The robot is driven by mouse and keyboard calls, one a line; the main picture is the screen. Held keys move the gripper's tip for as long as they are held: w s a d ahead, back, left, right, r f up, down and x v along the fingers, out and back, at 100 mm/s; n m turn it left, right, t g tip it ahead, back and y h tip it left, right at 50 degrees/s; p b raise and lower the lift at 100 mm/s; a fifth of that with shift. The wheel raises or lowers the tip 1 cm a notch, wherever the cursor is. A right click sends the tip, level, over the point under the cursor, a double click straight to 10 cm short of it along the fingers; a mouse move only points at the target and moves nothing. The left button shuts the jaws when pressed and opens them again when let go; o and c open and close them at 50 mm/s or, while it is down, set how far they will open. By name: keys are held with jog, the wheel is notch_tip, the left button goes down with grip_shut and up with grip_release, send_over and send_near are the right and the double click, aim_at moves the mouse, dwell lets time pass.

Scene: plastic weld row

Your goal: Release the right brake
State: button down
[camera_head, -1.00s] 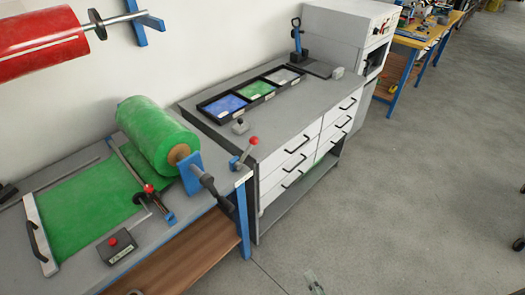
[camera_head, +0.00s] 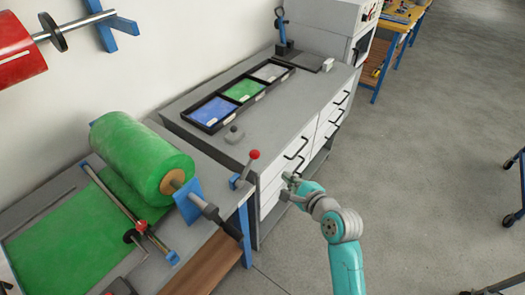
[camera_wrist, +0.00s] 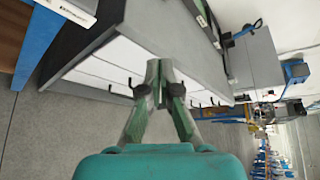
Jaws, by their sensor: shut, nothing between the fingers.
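A brake lever with a red ball knob (camera_head: 254,154) stands on a blue bracket at the right end of the roll table. Its arm leans up and to the right. The green film roll (camera_head: 142,157) sits left of it, with a dark crank handle (camera_head: 222,222) in front. A second red knob (camera_head: 141,226) is lower left, by the bar across the green sheet. My gripper (camera_head: 290,182) is shut and empty, to the right of and below the lever's knob in the picture, apart from it. In the wrist view my gripper's fingertips (camera_wrist: 160,86) meet before the drawer cabinet; I cannot make out the lever there.
A grey-topped cabinet (camera_head: 201,101) with white drawers and dark handles stands close behind my gripper. A black tray (camera_head: 262,94) with blue, green and grey sections lies on it. The floor (camera_head: 420,190) to the right is mostly clear.

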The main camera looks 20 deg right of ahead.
aim_at(247, 169)
jog(key=shift+w+d+r+m, duration=0.1)
jog(key=shift+w+r+m, duration=0.3)
jog(key=shift+w, duration=0.45)
jog(key=shift+w, duration=0.1)
jog(key=w+a, duration=0.4)
jog(key=w, duration=0.4)
jog(key=shift+a+f, duration=0.25)
jog(key=shift+a, duration=0.1)
jog(key=shift+s, duration=0.1)
